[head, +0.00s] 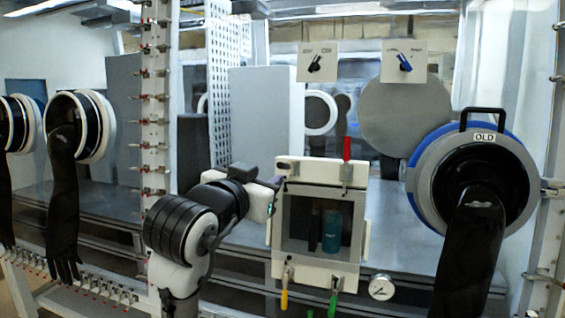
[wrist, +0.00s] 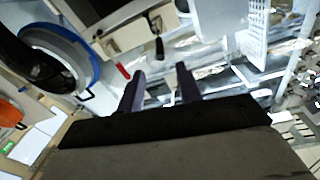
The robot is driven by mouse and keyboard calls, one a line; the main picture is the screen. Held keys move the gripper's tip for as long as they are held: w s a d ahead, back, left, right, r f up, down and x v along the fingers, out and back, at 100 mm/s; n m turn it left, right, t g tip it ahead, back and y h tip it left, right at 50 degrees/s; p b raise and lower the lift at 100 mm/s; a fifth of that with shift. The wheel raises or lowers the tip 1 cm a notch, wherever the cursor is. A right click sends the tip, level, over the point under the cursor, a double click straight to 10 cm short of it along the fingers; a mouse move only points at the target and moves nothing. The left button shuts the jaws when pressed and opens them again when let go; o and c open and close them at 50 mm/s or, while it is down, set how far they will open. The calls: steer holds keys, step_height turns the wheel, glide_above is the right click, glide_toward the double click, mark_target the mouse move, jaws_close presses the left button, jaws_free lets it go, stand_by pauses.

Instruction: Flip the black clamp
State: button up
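A white-framed box (head: 317,166) with an open front stands out from the glovebox wall in the head view. In the wrist view, the black clamp (wrist: 158,47) shows as a short dark handle on the pale frame (wrist: 130,30), ahead of my fingertips. In the head view, my gripper (head: 275,184) is at the frame's upper left corner and the black clamp is hard to tell from the dark fingers there. My gripper in the wrist view (wrist: 160,75) has its two fingers spread apart with nothing between them. Contact with the clamp does not show.
A red clamp (head: 347,149) stands up at the frame's upper right. A yellow clamp (head: 285,290) and a green clamp (head: 334,300) hang below. A teal bottle (head: 331,231) is inside the box. A gauge (head: 381,287) and a glove port (head: 425,165) lie to the right.

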mark_target(283, 166)
steer(key=p+x, duration=0.2)
steer(key=x, duration=0.8)
steer(key=shift+w+d, duration=0.1)
steer(key=shift+w, duration=0.05)
jaws_close()
